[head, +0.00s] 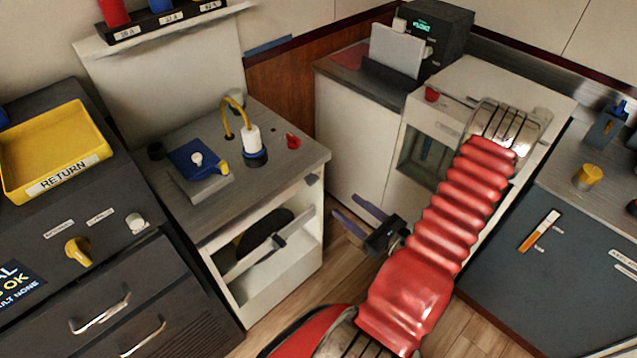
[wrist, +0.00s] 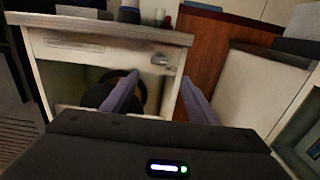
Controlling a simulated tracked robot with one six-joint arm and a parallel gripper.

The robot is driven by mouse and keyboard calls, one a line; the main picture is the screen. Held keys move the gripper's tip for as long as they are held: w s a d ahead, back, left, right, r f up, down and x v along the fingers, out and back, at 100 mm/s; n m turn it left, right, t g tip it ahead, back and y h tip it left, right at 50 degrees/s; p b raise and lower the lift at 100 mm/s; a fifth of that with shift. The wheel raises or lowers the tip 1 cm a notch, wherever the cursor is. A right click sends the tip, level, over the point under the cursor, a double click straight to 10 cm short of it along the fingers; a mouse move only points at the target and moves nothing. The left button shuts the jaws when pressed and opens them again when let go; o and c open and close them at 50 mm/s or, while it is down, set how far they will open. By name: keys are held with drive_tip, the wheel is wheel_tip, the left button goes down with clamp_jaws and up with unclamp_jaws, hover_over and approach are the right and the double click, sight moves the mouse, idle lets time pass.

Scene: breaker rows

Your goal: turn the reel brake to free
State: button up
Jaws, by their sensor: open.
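A dark reel (head: 264,233) sits inside the white cabinet under the middle bench; the wrist view also shows its rim (wrist: 137,91), partly hidden by a finger. A small grey metal fitting (wrist: 160,60) is on the upper right of the cabinet front, and it shows in the head view (head: 312,180). It may be the reel brake; its label and setting cannot be read. My gripper (head: 348,207) is open and empty, to the right of the cabinet front and apart from it. In the wrist view its purple fingers (wrist: 159,80) point toward the cabinet.
A yellow knob (head: 78,250) with two small labels is on the left dark panel. The middle bench (head: 290,120) holds a blue device and a yellow-corded plug. An orange-and-white handle (head: 538,230) is on the right cabinet. Wood floor (head: 315,275) lies clear before the reel cabinet.

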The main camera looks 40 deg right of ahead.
sight(316, 182)
drive_tip(key=shift+w, duration=0.15)
drive_tip(key=shift+w+a, duration=0.2)
drive_tip(key=shift+w, duration=6.6)
drive_tip(key=shift+c, duration=0.3)
